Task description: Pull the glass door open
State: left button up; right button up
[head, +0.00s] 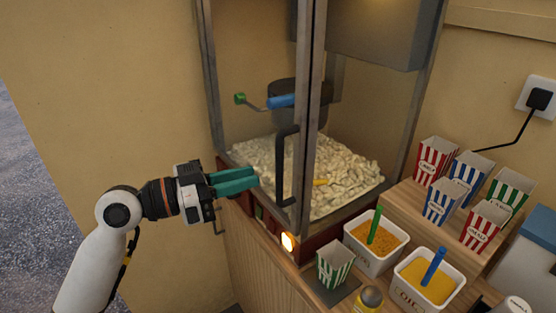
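The glass door (256,65) is the clear front pane of the popcorn cabinet, in a grey metal frame. It looks shut, or nearly so. Its dark upright bar handle (280,165) is near the door's right edge. My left gripper (256,177) has teal fingers and reaches in from the left, in front of the lower door. Its fingertips point at the handle and stop a little short of it. The fingers look apart with nothing between them. My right gripper is not in view.
Popcorn (345,175) and a kettle (290,98) are inside the cabinet. On the counter right of the door stand a green-striped box (334,264), two white tubs (376,243) and a small jar (369,299). Several striped boxes (436,160) stand on a raised shelf. Left of the cabinet is free.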

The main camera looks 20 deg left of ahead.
pick_arm(q)
jog(key=p, duration=0.2)
send_over(279, 200)
jog(key=a, duration=0.1)
jog(key=shift+w+d, duration=0.35)
jog(key=shift+d, duration=0.1)
grip_shut()
